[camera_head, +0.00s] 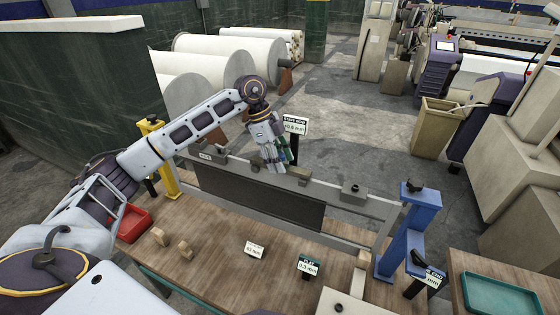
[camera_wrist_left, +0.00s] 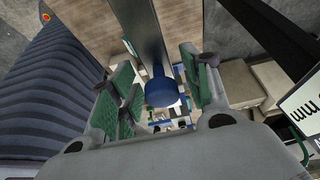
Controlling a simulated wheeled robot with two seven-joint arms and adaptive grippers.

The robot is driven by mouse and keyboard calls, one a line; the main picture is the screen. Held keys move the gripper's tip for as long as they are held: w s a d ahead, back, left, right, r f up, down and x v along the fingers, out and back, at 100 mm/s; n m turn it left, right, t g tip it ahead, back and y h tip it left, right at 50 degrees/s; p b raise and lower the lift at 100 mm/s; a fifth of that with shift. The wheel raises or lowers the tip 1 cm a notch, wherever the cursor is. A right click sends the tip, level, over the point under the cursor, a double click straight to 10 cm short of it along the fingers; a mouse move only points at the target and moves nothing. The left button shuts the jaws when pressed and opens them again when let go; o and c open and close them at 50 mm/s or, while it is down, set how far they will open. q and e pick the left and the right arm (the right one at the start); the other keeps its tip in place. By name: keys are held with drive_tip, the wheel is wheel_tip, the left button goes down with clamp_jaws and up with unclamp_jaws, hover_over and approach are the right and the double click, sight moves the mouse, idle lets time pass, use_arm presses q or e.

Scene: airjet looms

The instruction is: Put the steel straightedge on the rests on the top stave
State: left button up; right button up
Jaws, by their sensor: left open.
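The top stave (camera_head: 328,190) is the light grey upper rail of a frame standing upright on the bench, with a dark panel (camera_head: 260,200) below it. Small dark blocks (camera_head: 354,189) sit along the stave; I cannot tell which are the rests. My left gripper (camera_head: 275,162) points down just over the middle of the stave and hides part of it. In the left wrist view its green-padded fingers (camera_wrist_left: 164,92) are apart. Between them are a blue round part (camera_wrist_left: 162,90) and a long grey bar (camera_wrist_left: 148,35); I cannot tell whether this bar is the steel straightedge. My right gripper is not in view.
A yellow post (camera_head: 165,165) and a blue post (camera_head: 405,235) hold the frame's ends. A red tray (camera_head: 133,224), small wooden pieces (camera_head: 160,237) and sign cards (camera_head: 308,266) are on the wooden bench. A STAVE BOW sign (camera_head: 294,126) stands behind the gripper. A green tray (camera_head: 508,295) is at right.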

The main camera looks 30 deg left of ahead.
use_arm(q)
drive_tip(key=b+v, duration=0.1)
drive_tip(key=v, duration=1)
drive_tip(key=shift+a+r+b, duration=0.2)
drive_tip(key=shift+r+b, duration=0.1)
drive_tip(key=shift+r, duration=0.05)
idle(0.4)
